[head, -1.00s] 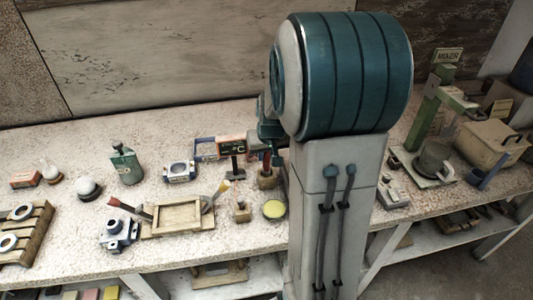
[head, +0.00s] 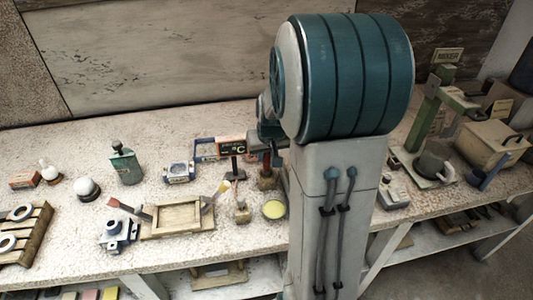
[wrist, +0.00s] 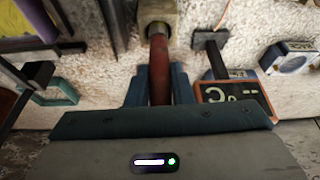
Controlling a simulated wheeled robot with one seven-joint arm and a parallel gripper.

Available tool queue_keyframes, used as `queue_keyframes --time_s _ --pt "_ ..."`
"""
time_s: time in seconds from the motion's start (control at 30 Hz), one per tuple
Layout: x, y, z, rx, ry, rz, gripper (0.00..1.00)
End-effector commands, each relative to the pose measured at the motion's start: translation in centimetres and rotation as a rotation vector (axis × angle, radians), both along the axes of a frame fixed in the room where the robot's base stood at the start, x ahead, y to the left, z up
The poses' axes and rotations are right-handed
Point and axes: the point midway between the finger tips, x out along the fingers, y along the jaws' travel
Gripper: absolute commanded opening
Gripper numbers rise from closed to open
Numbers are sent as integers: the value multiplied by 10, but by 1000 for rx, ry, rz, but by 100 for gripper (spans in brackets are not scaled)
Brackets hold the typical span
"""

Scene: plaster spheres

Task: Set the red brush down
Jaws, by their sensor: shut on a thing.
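The red brush (wrist: 158,68) shows in the wrist view as a red shaft with a paler collar at its far end. My gripper (wrist: 158,90) is shut on it, with a blue finger on each side. The far end of the brush meets a pale wooden block (wrist: 157,12); I cannot tell whether it sits in the block or just in front. In the head view the brush (head: 266,161) is upright over the small wooden block (head: 267,181), and my arm partly hides my gripper.
A round yellow-green dish (head: 274,209) and another small wooden block (head: 242,212) are in front. Bare bench shows at the back left.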

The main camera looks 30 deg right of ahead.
Motion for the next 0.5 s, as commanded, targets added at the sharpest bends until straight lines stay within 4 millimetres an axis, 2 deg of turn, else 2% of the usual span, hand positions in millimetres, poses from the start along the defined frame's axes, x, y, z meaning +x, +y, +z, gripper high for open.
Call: queue_keyframes --time_s 0.5 --pt "0 0 -10 0 0 0 0"
